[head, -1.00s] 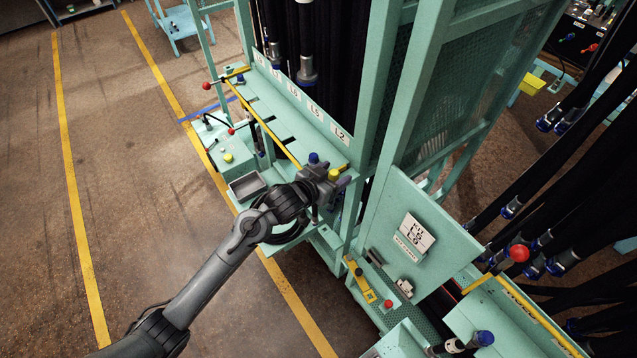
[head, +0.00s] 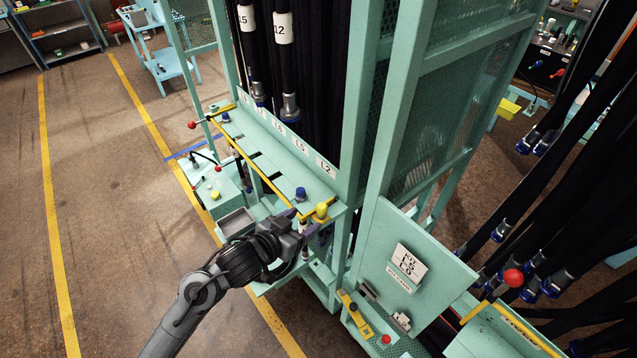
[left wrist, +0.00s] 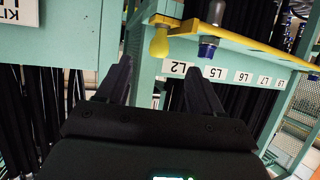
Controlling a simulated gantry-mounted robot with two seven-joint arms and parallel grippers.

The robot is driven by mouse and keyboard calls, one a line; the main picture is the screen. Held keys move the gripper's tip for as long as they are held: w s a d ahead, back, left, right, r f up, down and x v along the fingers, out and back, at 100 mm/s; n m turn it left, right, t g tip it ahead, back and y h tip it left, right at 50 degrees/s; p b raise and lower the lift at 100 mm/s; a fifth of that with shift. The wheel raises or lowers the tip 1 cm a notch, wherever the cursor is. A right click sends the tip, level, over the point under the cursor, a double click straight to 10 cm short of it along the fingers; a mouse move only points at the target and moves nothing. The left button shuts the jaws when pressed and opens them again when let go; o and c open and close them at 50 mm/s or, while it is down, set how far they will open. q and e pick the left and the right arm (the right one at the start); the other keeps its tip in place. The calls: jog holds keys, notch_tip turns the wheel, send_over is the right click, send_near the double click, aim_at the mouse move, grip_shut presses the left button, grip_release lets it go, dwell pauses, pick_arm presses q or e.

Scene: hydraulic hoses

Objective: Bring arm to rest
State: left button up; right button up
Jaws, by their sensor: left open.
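My left gripper (head: 298,222) is at the front right corner of the green hose rack's shelf, beside a yellow-capped fitting (head: 321,211) and a blue-capped fitting (head: 300,194). In the left wrist view its two dark fingers (left wrist: 160,85) are spread apart, with nothing seen held between them. There the yellow cap (left wrist: 159,42) and blue cap (left wrist: 208,46) show beyond the fingertips; contact is not seen. My right gripper does not show.
The rack shelf (head: 262,150) carries labels including L5 and L2. A grey tray (head: 236,222) sits left of the gripper. A kit board (head: 408,262) and more hoses (head: 560,180) stand to the right. Open floor (head: 110,220) lies left.

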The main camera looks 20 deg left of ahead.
pick_arm(q)
jog(key=s+d+f+n+g+p, duration=0.1)
jog(key=s+f+g+p, duration=0.1)
jog(key=s+f, duration=0.35)
jog(key=s+d+f+n+g+p, duration=0.1)
jog(key=s+d+f+p, duration=0.1)
jog(key=s, duration=0.6)
jog(key=s+a+g+y, duration=0.1)
jog(key=s+a+g, duration=0.1)
jog(key=s, duration=0.5)
jog(key=s+a+m+g+y+p, duration=0.1)
jog(key=s+a+g+y, duration=0.1)
jog(key=s+g, duration=0.2)
jog(key=s, duration=0.3)
jog(key=shift+r+p, duration=0.15)
jog(key=shift+p, duration=0.15)
